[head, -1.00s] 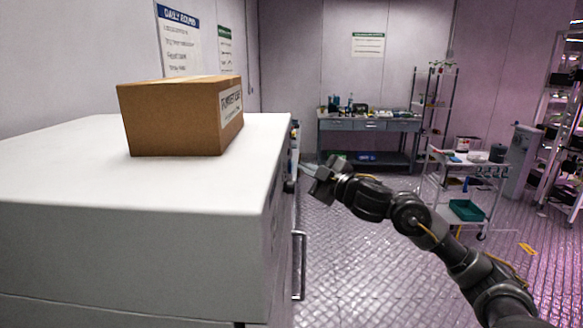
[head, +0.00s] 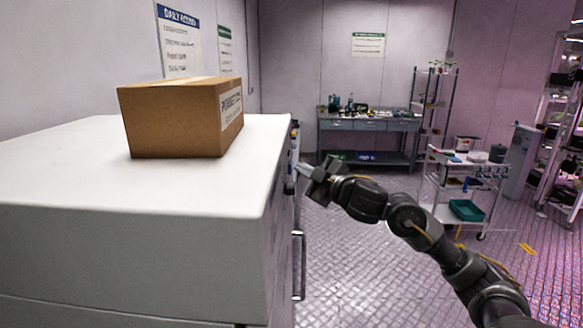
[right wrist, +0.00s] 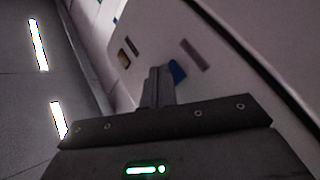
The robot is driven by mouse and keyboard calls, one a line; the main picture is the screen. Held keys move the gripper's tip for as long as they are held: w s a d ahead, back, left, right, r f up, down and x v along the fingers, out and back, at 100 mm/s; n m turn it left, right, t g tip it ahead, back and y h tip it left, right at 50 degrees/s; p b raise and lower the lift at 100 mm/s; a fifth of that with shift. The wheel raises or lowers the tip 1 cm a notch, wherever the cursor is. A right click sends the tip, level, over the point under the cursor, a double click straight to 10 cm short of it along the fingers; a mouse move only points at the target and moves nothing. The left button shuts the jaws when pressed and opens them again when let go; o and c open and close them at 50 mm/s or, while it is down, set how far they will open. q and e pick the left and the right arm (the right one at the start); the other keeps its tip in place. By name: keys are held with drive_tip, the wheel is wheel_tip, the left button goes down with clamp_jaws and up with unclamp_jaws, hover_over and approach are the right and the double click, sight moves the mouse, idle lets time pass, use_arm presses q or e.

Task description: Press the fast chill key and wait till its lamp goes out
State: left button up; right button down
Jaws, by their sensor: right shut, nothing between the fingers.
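A white cabinet (head: 150,245) fills the left of the head view. Its front, seen almost edge-on, faces right. My right gripper (head: 303,168) is beside the upper part of that front, with shut, empty fingers. In the right wrist view, the shut fingers (right wrist: 157,84) point at the pale front panel (right wrist: 220,85). A blue patch (right wrist: 177,72), possibly a key, shows just right of the fingertips and is partly covered by them. I cannot tell whether they touch it. No lit lamp shows on the panel. My left gripper is not in view.
A cardboard box (head: 180,120) stands on the cabinet. A vertical handle (head: 299,265) sticks out from the cabinet front below my gripper. A workbench (head: 368,125) stands at the back, and a cart (head: 460,212) stands to the right. The floor between is clear.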

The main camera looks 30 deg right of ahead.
drive_tip(key=shift+w+a, duration=0.25)
drive_tip(key=shift+a, duration=0.05)
idle(0.9)
drive_tip(key=shift+d, duration=0.1)
drive_tip(key=shift+s+d, duration=0.55)
idle(0.3)
drive_tip(key=s+d, duration=0.1)
drive_tip(key=d, duration=0.1)
drive_tip(key=s+d+b, duration=0.1)
drive_tip(key=s+d, duration=0.1)
idle(0.4)
idle(0.7)
